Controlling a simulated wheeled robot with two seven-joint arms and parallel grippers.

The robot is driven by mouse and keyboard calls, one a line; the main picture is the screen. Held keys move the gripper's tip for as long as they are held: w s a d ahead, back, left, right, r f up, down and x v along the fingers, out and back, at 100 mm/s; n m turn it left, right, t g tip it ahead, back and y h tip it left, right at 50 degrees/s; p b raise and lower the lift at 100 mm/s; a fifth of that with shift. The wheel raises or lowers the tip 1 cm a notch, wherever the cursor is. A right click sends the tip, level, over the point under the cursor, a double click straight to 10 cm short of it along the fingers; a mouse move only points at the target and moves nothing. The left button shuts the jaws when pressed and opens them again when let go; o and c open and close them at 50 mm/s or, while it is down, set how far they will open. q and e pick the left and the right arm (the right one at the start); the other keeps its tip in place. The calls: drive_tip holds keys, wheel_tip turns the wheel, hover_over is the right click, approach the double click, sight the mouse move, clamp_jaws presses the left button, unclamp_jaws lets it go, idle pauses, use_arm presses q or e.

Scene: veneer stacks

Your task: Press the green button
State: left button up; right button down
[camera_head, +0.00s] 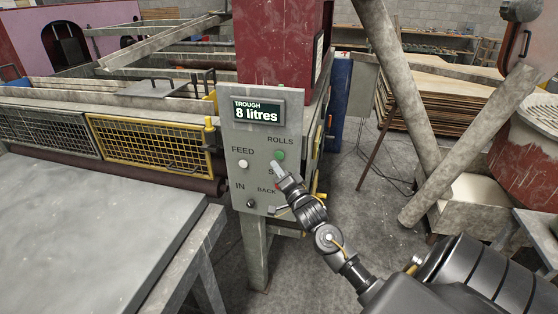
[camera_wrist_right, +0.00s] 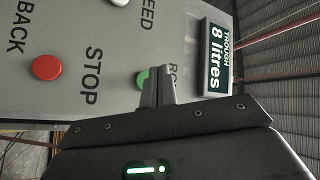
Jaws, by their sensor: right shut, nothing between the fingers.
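The green button (camera_head: 279,155) is on the grey control panel (camera_head: 233,130), under the label ROLLS. My right gripper (camera_head: 277,168) is shut and empty, with its tips just below the button in the head view. In the right wrist view the green button (camera_wrist_right: 141,79) is partly hidden by the closed fingers (camera_wrist_right: 157,84), which point at the panel beside it. I cannot tell whether the tips touch the button or panel. My left gripper is not in view.
The panel also has a white button (camera_head: 244,164), a black knob (camera_head: 250,203) and a display (camera_head: 258,110) reading "TROUGH 8 litres". A red button (camera_wrist_right: 47,67) by STOP shows in the wrist view. A grey table (camera_head: 90,230) stands left; leaning beams (camera_head: 395,80) stand right.

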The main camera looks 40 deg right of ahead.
sight(279, 155)
drive_tip(key=shift+w+d, duration=0.8)
drive_tip(key=shift+d, duration=0.25)
drive_tip(key=shift+d, duration=0.15)
idle(1.3)
drive_tip(key=shift+w+d, duration=0.2)
